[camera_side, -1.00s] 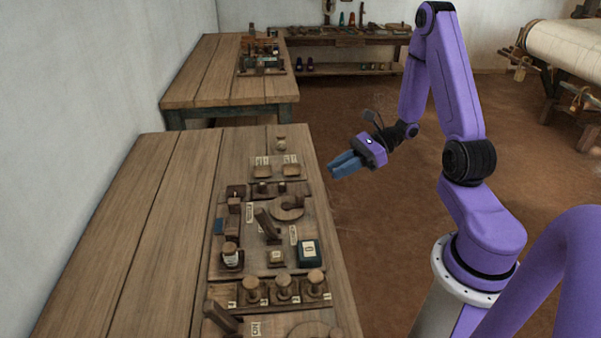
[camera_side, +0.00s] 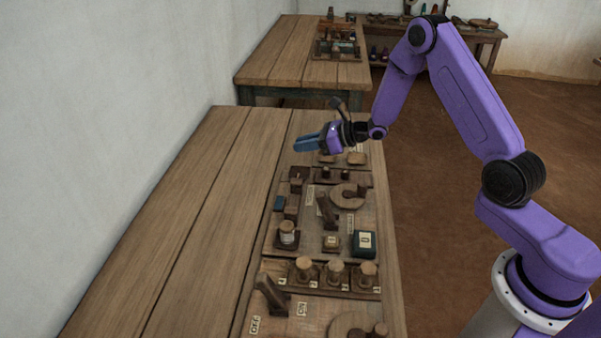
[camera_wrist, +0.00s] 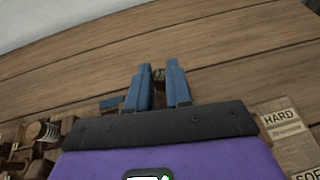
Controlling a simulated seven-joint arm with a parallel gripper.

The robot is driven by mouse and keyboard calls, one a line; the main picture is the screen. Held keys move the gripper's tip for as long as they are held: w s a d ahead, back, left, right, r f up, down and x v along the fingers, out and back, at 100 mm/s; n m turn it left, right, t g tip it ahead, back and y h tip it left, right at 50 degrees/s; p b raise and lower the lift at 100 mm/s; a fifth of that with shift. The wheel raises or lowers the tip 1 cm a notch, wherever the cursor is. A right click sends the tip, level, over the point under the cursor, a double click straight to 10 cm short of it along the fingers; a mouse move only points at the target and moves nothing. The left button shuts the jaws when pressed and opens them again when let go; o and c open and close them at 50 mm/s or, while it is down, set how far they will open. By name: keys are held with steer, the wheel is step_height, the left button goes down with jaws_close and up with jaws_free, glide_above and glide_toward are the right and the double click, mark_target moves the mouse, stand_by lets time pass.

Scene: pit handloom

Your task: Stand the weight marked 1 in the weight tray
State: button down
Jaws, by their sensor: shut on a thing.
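My gripper (camera_side: 307,144) hangs over the far part of the bench in the side view. Its blue fingers also show in the wrist view (camera_wrist: 160,82). They are shut on a small brown piece (camera_wrist: 159,73), mostly hidden between the fingertips; no mark on it is readable. Two small dark weights (camera_side: 335,174) stand in a wooden strip below my gripper in the picture. Nearer, several round-topped wooden pegs (camera_side: 335,270) stand in a labelled wooden tray (camera_side: 322,291). I cannot read which weight is marked 1, or tell for sure which holder is the weight tray.
A board holds a lever (camera_side: 327,210), a round wooden piece (camera_side: 349,196), a spool (camera_side: 287,233) and a dark green box (camera_side: 364,243). A HARD label (camera_wrist: 282,124) lies at the right of the wrist view. The bench's left side (camera_side: 190,210) is bare.

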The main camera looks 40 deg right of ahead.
mark_target(304, 174)
steer(key=shift+a+f, duration=0.1)
steer(key=shift+f, duration=3.8)
steer(key=shift+f, duration=0.15)
